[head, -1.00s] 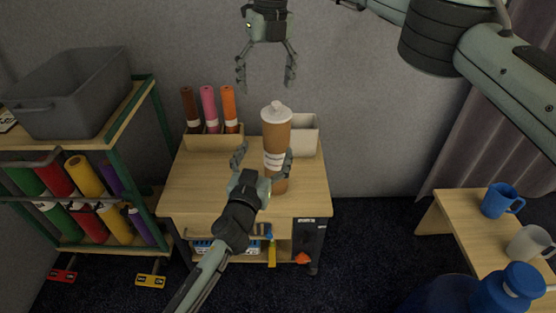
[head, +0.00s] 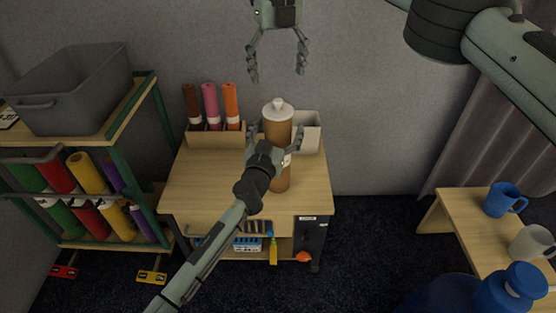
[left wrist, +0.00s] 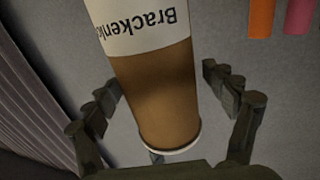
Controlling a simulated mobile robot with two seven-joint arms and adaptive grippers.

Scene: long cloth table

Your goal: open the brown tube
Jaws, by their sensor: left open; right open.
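The brown tube (head: 278,127) stands upright on the small wooden table, with a white cap (head: 278,106) on its top. In the left wrist view the tube (left wrist: 158,90) shows a white label with dark lettering and lies between the fingers. My left gripper (head: 275,139) is open around the tube's middle, with a finger to each side; in the left wrist view gaps show between fingers and tube. My right gripper (head: 277,72) is open and empty, pointing down above the cap and apart from it. Part of the tube is hidden behind my left gripper.
A wooden box (head: 215,138) with brown, pink and orange rolls stands at the table's back left. A white bin (head: 307,132) is right behind the tube. A shelf with a grey crate (head: 70,90) is at left. A bench with a blue mug (head: 503,200) is at right.

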